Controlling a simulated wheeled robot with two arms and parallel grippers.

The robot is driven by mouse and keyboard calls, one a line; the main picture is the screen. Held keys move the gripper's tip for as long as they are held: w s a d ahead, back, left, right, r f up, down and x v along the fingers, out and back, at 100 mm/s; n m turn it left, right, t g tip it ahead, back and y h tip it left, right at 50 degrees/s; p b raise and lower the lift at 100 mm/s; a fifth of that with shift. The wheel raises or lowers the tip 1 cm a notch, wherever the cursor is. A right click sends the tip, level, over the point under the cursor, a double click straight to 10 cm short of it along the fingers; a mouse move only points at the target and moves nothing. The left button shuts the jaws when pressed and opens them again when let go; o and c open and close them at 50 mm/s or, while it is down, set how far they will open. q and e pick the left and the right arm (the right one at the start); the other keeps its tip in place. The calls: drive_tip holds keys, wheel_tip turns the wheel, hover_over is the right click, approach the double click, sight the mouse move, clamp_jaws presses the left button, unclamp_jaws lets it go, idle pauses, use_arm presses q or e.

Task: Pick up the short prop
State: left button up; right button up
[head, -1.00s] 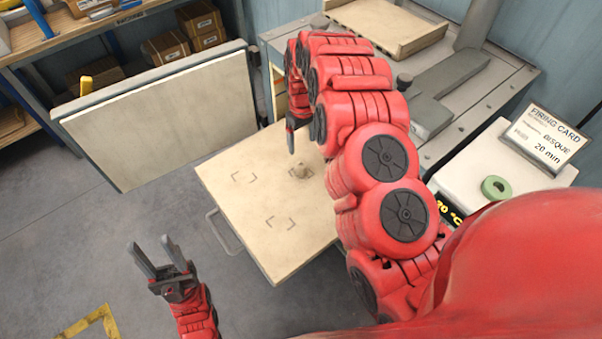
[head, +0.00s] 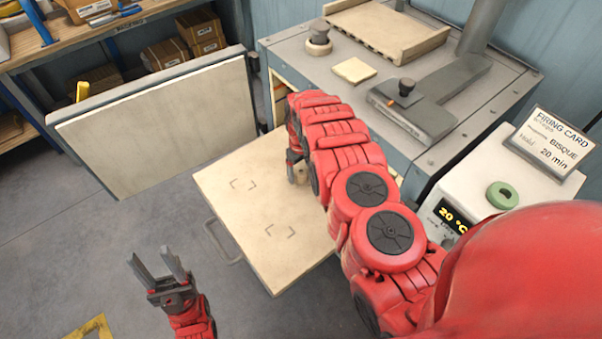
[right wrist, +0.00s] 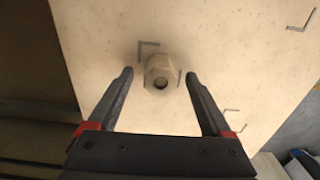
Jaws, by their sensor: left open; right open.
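The short prop (right wrist: 160,72) is a small cream, faceted post with a dark hole in its end. In the right wrist view it stands on the pale board, inside corner marks, between and slightly beyond the fingertips. My right gripper (right wrist: 160,74) is open around its near side, with gaps to both fingers. In the head view my right gripper (head: 294,168) is low over the pale board (head: 270,205), and my right arm largely hides the prop. My left gripper (head: 158,262) is open and empty over the floor, left of the board.
The kiln (head: 470,110) stands behind the board, with a small square tile (head: 354,70) and a knobbed plug (head: 318,40) on top. A controller (head: 450,215) with a green ring (head: 502,195) and firing card (head: 550,150) is at right. An upright door panel (head: 165,125) stands at left.

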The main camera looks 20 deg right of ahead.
drive_tip(key=shift+f, duration=0.35)
clamp_jaws()
drive_tip(key=shift+r, duration=0.1)
idle(0.4)
